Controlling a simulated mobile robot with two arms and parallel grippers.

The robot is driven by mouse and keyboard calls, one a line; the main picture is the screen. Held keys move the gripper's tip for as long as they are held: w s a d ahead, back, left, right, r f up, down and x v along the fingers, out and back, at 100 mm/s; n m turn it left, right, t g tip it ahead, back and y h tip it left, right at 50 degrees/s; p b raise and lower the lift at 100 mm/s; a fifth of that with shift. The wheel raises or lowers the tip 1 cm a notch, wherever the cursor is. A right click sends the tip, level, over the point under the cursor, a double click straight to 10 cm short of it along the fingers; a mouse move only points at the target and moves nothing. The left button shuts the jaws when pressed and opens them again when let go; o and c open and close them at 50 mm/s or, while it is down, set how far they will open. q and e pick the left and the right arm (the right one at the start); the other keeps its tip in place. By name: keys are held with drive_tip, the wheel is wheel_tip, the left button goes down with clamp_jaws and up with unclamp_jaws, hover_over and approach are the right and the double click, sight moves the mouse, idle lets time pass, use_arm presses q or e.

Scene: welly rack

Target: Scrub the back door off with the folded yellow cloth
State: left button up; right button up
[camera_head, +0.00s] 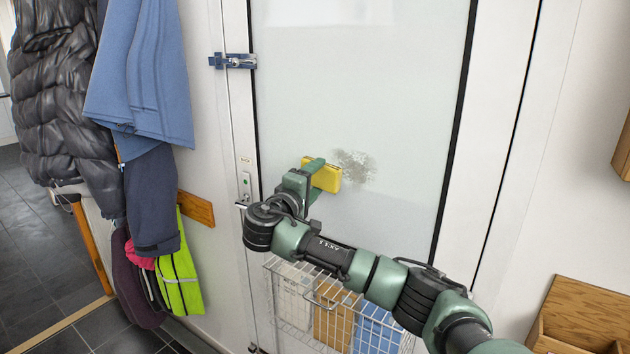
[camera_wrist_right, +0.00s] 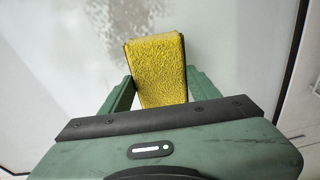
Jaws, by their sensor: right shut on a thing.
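The folded yellow cloth (camera_head: 327,177) is in my right gripper (camera_head: 314,176), which is shut on it. In the right wrist view the yellow cloth (camera_wrist_right: 157,70) stands between the two green fingers of the right gripper (camera_wrist_right: 158,92). The back door (camera_head: 400,110) has a large pale panel with a grey speckled smudge (camera_head: 355,165) just right of the cloth. The smudge also shows in the right wrist view (camera_wrist_right: 130,14), beyond the cloth. The cloth is close to the panel; I cannot tell whether it touches. My left gripper is not in view.
A blue bolt (camera_head: 235,62) and a door handle (camera_head: 242,205) are at the door's left edge. A wire basket (camera_head: 285,310) with several items is low on the door. Coats (camera_head: 140,80) hang at left; a wooden box (camera_head: 580,310) is at lower right.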

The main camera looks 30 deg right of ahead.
drive_tip(key=shift+w+d, duration=0.25)
drive_tip(key=shift+d, duration=0.3)
